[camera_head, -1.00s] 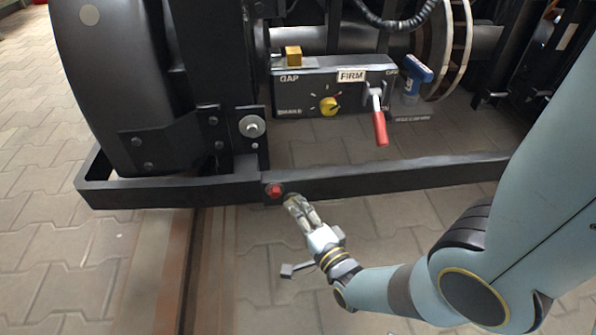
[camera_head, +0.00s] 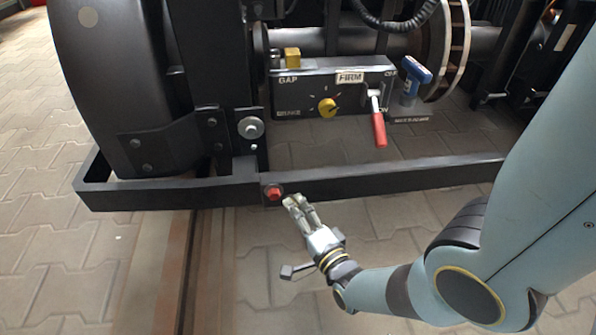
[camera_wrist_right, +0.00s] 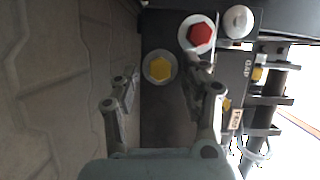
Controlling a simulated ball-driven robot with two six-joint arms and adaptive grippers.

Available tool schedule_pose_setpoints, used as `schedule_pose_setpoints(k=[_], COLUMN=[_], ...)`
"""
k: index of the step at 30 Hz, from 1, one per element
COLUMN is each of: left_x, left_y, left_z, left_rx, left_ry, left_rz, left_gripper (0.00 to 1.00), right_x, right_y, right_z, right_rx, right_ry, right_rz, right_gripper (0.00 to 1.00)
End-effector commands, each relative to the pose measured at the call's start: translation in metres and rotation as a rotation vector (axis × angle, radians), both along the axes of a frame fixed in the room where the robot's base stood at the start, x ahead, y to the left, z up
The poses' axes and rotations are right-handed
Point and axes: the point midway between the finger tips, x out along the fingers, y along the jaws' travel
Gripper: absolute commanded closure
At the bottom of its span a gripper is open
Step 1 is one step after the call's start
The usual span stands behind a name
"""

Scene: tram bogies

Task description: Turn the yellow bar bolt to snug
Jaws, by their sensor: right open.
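The yellow bar bolt (camera_wrist_right: 160,68) shows in the right wrist view as a yellow hex head on a round grey washer, on the dark bar. In the head view it is hidden behind my right gripper. My right gripper (camera_head: 292,202) is at the front face of the black bar (camera_head: 390,180), just right of the red bolt. In the right wrist view its fingers (camera_wrist_right: 167,82) are apart and empty, with the yellow bolt ahead between their tips. Whether they touch it I cannot tell. My left gripper is out of view.
A red bolt (camera_head: 273,193) sits close beside the yellow one. Open paving lies in front.

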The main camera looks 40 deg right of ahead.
Motion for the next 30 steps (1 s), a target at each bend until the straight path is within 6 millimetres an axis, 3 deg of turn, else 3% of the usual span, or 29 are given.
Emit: schedule_pose_setpoints(k=[8,21,30], left_x=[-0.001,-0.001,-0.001], left_y=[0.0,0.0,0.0], left_z=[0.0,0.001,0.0], left_rx=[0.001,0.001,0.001], left_ry=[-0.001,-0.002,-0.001], left_rz=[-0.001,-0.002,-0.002], left_gripper=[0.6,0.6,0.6], right_x=[-0.001,0.0,0.0], right_y=[0.0,0.0,-0.001], right_z=[0.014,0.076,0.098], right_rx=[0.001,0.0,0.001], right_ry=[-0.002,-0.007,-0.001], right_rz=[-0.001,0.0,-0.001], right_gripper=[0.55,0.55,0.55])
